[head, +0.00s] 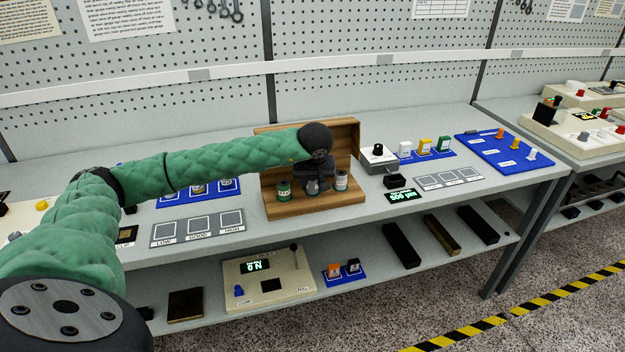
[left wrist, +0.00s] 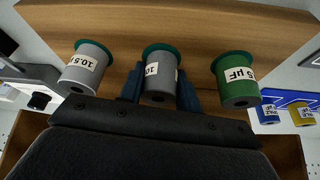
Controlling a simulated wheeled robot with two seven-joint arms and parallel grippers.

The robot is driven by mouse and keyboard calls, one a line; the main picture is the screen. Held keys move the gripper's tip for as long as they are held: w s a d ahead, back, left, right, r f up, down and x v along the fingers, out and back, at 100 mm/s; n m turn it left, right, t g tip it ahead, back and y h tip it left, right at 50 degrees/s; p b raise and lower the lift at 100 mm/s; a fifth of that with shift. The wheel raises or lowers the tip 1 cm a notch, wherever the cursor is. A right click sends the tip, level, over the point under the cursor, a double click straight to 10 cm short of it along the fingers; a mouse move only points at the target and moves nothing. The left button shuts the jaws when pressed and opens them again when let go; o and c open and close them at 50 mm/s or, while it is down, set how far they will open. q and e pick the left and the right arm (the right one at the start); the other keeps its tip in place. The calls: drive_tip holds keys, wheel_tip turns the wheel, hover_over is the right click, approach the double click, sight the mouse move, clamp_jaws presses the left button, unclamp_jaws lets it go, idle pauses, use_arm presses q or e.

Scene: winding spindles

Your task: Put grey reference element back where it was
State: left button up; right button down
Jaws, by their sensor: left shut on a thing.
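A wooden stand (head: 318,208) with a back panel sits mid-bench. My left gripper (head: 314,188) is at its middle, its blue fingers (left wrist: 160,92) shut on a grey element (left wrist: 158,80) with a teal flange and a label partly hidden, starting "10". The gripper mostly hides it in the head view. Another grey element (left wrist: 88,68), labelled 10.5, is on one side and also shows in the head view (head: 341,181). A green element (left wrist: 237,82), labelled µF, is on the other side (head: 284,191). The held element's flange is at or very near the wood; contact is unclear. My right gripper is out of view.
Blue trays flank the stand, one with several items (head: 228,188) at left, one with white, green and yellow items (head: 434,152) at right. Label pads (head: 197,225) and a small green display (head: 404,196) lie near the front edge. A shelf runs below.

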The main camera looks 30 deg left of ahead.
use_arm(q)
drive_tip(key=shift+f, duration=0.15)
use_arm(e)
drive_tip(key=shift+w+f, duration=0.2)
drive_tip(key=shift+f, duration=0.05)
use_arm(q)
drive_tip(key=o, duration=1)
drive_tip(key=shift+o, duration=0.2)
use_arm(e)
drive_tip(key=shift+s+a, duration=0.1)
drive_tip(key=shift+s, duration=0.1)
use_arm(q)
drive_tip(key=shift+r, duration=0.3)
drive_tip(key=shift+d+r, duration=0.15)
drive_tip(key=shift+r, duration=0.05)
drive_tip(key=b+v, duration=0.3)
drive_tip(key=v, duration=0.8)
drive_tip(key=shift+s+r, duration=0.15)
drive_tip(key=shift+s, duration=0.05)
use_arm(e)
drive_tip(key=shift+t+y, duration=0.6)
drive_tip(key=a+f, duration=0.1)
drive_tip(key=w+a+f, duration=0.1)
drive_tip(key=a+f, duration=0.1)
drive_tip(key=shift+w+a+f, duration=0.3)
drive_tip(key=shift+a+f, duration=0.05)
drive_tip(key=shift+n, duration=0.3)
